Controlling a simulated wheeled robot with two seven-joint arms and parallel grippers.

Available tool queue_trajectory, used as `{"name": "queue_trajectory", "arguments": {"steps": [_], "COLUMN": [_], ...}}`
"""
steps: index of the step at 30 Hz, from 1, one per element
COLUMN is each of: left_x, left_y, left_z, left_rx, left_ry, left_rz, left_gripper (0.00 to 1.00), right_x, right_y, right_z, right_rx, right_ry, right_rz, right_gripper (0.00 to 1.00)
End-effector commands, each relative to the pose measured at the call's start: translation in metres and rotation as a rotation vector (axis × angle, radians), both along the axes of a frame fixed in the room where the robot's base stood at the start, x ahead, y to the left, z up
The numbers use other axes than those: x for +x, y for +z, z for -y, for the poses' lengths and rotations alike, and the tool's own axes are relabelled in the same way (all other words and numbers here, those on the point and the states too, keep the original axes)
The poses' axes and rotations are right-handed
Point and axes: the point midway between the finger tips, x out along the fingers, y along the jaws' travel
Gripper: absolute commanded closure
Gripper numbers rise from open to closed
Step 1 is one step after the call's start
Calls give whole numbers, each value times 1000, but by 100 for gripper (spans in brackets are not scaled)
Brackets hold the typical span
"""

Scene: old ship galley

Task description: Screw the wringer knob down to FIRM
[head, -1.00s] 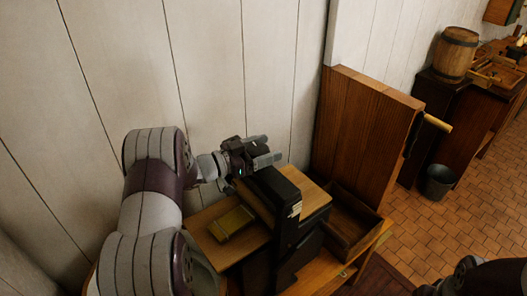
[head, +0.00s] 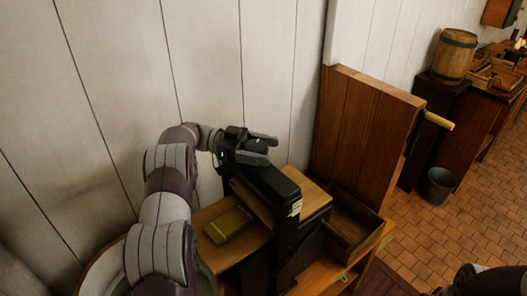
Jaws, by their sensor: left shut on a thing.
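The wringer (head: 290,215) is a dark frame with wooden boards, standing on a wooden bench near the plank wall. My left gripper (head: 262,148) is at the top of the wringer's dark frame, its two grey fingers pointing right. It is shut on a dark round knob (head: 257,146), of which only a little shows between the fingers. A pale scale label (head: 296,207) is on the end of the frame; its marks are too small to read. My right arm shows only as a dark part at the lower right corner, and its gripper is out of view.
A yellowish block (head: 229,224) lies on the wooden board left of the frame. An open wooden tray (head: 352,222) is to the right, before a tall wooden panel (head: 365,135).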

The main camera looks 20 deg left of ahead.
Motion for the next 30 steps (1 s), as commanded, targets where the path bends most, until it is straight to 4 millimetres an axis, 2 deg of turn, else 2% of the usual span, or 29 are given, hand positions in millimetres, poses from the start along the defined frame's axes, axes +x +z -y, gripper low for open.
{"name": "queue_trajectory", "arguments": {"steps": [20, 21, 23, 30], "left_x": [-1, -1, -1, -1], "left_y": [2, 2, 2, 1], "left_z": [0, 0, 0, 0], "left_rx": [-2, -2, -2, -2], "left_ry": [-61, -61, -61, -61], "left_rz": [2, 3, 3, 2], "left_gripper": [59, 25, 7, 7], "right_x": [0, 0, 0, 0], "right_y": [-3, -3, -3, -3], "right_z": [0, 0, 0, 0], "right_rx": [0, 0, 0, 0], "right_ry": [0, 0, 0, 0], "right_rz": [0, 0, 0, 0], "right_gripper": [57, 57, 57, 57]}}
